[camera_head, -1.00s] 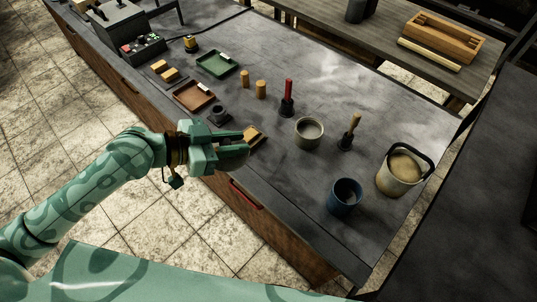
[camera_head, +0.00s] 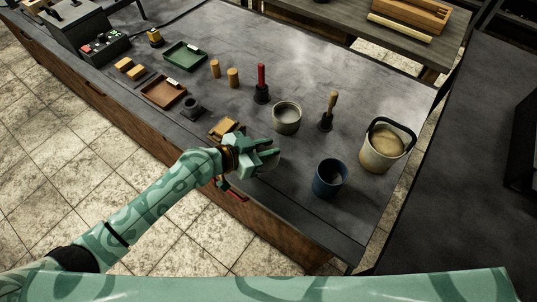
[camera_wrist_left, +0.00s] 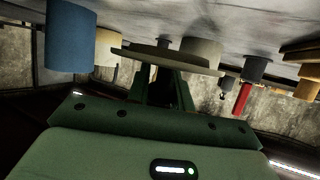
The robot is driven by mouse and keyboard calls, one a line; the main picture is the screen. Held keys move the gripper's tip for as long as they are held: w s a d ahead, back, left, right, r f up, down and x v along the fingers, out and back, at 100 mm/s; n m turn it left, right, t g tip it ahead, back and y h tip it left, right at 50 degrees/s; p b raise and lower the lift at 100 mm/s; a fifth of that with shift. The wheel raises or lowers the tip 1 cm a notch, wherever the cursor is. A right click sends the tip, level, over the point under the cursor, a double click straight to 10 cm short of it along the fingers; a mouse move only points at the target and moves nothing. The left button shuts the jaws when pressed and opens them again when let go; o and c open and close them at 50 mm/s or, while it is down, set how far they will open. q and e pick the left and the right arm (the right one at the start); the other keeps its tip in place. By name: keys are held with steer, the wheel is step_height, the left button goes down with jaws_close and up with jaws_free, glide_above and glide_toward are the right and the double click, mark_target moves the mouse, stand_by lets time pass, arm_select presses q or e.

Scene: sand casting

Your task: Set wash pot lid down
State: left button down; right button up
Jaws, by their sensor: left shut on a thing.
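My left gripper (camera_head: 266,158) is shut on the wash pot lid. The lid shows in the left wrist view as a thin, flat grey disc (camera_wrist_left: 165,61) across the fingertips; in the head view the fingers mostly hide it. The gripper is over the bench's front part, in front of the grey wash pot (camera_head: 286,119) and left of the blue pot (camera_head: 330,178). The wash pot stands open on the bench. I cannot tell whether the lid touches the bench. My right gripper is not in view.
The dark bench (camera_head: 335,68) also holds a red-handled brush (camera_head: 261,84), a wooden-handled brush (camera_head: 328,112) and a cream bucket (camera_head: 381,148) with a dark handle. A small wooden block (camera_head: 223,128) lies left of my gripper. Bare bench lies between gripper and blue pot.

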arm_select(q)
steer(key=shift+w+d+f+b, duration=0.15)
steer(key=shift+f+b, duration=0.25)
steer(key=shift+f, duration=0.6)
steer(key=shift+w+d+f+b, duration=0.15)
steer(key=shift+f+b, duration=0.25)
steer(key=shift+f, duration=0.55)
steer(key=shift+f, duration=0.15)
steer(key=c, duration=1.2)
jaws_free()
steer(key=shift+c, duration=0.2)
steer(key=shift+r, duration=0.2)
steer(key=shift+s+a+r, duration=0.1)
steer(key=shift+s+a, duration=0.05)
steer(key=shift+a, duration=0.15)
steer(key=p+v, duration=0.1)
steer(key=v, duration=1)
steer(key=shift+s+a+r, duration=0.1)
steer(key=shift+a, duration=0.05)
